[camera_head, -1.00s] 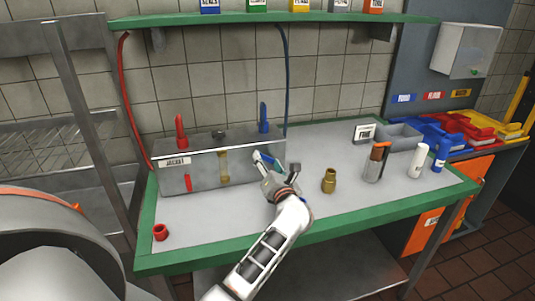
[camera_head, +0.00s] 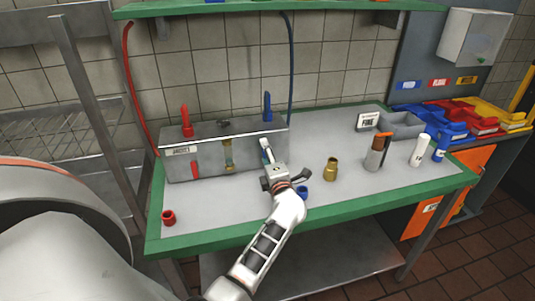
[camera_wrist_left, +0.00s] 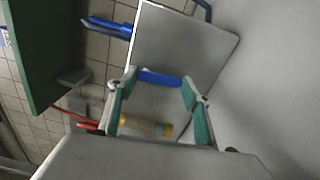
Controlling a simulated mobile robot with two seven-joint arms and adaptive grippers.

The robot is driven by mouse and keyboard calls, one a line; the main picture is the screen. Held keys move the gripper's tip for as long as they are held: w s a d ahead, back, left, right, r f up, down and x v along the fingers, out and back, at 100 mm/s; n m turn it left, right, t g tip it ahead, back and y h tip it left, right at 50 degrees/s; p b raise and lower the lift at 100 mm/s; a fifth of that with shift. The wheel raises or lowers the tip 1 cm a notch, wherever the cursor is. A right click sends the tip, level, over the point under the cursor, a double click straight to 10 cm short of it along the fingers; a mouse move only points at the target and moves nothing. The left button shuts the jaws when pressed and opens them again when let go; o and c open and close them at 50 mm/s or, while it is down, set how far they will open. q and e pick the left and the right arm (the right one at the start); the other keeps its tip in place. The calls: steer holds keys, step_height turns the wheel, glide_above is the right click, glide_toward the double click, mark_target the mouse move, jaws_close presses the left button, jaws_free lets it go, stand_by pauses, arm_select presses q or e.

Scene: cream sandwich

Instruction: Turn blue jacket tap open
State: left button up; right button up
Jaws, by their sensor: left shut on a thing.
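The grey jacket box (camera_head: 210,160) stands at the back left of the bench. On its top, a red tap handle (camera_head: 187,122) and a blue tap handle (camera_head: 267,106) point upward. The blue handle also shows in the wrist view (camera_wrist_left: 105,27). My left gripper (camera_head: 268,158) is at the right front of the box, below the upright blue handle. In the wrist view its teal-padded fingers (camera_wrist_left: 160,103) stand on either side of a blue piece (camera_wrist_left: 160,78) at the box front and are shut on it. The gripper hides this piece in the head view. My right gripper is not in view.
A red ring (camera_head: 168,217) lies at the bench's front left and a blue ring (camera_head: 302,192) beside my left wrist. A brass fitting (camera_head: 331,169), a grey cylinder with an orange handle (camera_head: 376,155) and a white bottle (camera_head: 419,150) stand to the right.

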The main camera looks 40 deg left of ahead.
arm_select(q)
steer(key=shift+s+f+m, duration=0.1)
steer(key=shift+m, duration=0.5)
steer(key=shift+a, duration=0.1)
steer(key=o, duration=1.1)
